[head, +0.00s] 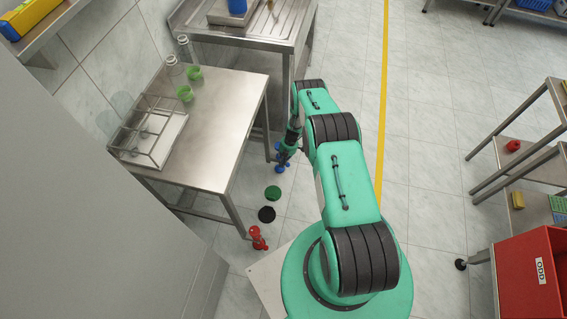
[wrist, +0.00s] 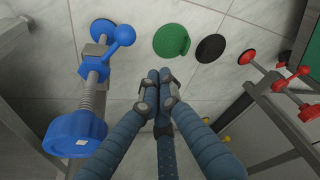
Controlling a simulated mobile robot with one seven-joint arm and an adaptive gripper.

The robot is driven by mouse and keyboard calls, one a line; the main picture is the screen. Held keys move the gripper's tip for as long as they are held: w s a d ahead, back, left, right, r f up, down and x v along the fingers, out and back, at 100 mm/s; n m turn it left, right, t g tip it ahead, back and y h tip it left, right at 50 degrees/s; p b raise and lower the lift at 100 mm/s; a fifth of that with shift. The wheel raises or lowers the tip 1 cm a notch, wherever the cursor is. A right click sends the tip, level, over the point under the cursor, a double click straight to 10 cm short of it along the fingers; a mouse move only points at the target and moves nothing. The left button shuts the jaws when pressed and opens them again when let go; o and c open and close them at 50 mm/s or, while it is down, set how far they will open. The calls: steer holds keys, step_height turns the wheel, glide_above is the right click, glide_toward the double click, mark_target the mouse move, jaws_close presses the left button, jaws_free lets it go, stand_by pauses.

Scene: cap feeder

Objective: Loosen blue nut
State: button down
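A blue fitting shows at the left of the wrist view. It has a threaded grey rod, a blue piece with a ball-ended handle (wrist: 108,47) at one end, and a large round blue knob (wrist: 74,132) at the other. Which part is the blue nut, I cannot tell for certain. In the head view the blue parts (head: 281,158) sit beside the table, partly hidden by my arm's end. My gripper (wrist: 160,78) has its blue fingers drawn together, with nothing between the tips. It is to the right of the blue fitting and apart from it in the wrist view.
A green disc (wrist: 171,41) and a black disc (wrist: 211,48) lie right of the blue fitting. A red fitting (wrist: 292,79) is further right, on a metal frame. Floor right of my arm is clear.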

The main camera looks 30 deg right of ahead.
steer(key=b+x, duration=0.2)
steer(key=x, duration=0.5)
steer(key=shift+w+d+r+b, duration=0.1)
steer(key=shift+d+r, duration=0.05)
steer(key=shift+d, duration=0.5)
steer(key=shift+w+d+r+b, duration=0.1)
steer(key=shift+d+r+b, duration=0.05)
steer(key=shift+d, duration=0.5)
steer(key=shift+w+d+r+b, duration=0.1)
steer(key=shift+w+d, duration=0.05)
steer(key=shift+d, duration=0.55)
